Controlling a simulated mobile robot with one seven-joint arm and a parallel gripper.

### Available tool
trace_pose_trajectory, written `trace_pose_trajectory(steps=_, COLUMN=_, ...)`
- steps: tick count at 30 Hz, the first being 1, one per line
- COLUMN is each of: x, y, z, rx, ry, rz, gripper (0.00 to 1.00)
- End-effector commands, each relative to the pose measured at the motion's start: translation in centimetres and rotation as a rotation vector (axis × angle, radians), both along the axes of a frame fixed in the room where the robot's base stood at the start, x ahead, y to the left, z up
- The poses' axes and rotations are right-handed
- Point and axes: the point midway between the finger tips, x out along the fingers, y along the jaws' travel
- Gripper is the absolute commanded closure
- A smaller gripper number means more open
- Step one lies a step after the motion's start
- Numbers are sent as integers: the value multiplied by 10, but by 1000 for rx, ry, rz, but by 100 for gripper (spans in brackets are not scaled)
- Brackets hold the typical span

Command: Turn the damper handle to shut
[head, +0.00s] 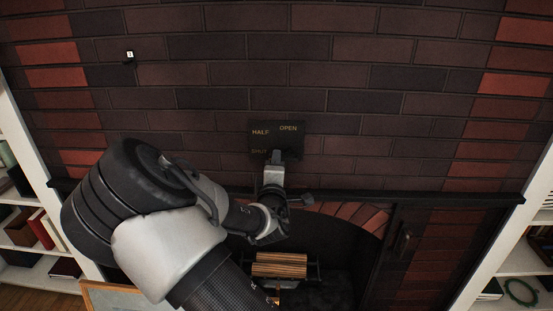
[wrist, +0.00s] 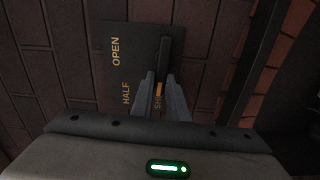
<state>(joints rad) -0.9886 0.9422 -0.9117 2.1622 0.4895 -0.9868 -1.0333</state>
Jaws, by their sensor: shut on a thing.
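The damper plate (head: 263,138) is a dark panel on the brick wall with the words HALF, OPEN and SHUT. It also shows in the wrist view (wrist: 116,84), turned on its side. The damper handle (wrist: 164,54) is a dark bar with an orange mark near the fingers. It lies on the SHUT side of the plate, its marked end beside the word SHUT, which is partly covered. My gripper (wrist: 161,88) is shut on the handle, with one finger on each side. In the head view my gripper (head: 276,157) hides the handle.
A fireplace opening with a stack of logs (head: 279,265) lies below the plate. A dark mantel ledge (head: 440,199) runs across the wall. White bookshelves (head: 520,262) stand at both sides. A small white tag (head: 130,55) is on the upper left bricks.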

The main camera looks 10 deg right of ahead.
Motion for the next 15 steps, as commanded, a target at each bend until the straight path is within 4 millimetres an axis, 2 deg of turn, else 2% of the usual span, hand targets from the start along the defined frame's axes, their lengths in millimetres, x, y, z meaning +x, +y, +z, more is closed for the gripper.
trace_pose_trajectory(steps=15, x=1, y=1, z=1, rx=-71, ry=8, rz=3, gripper=100)
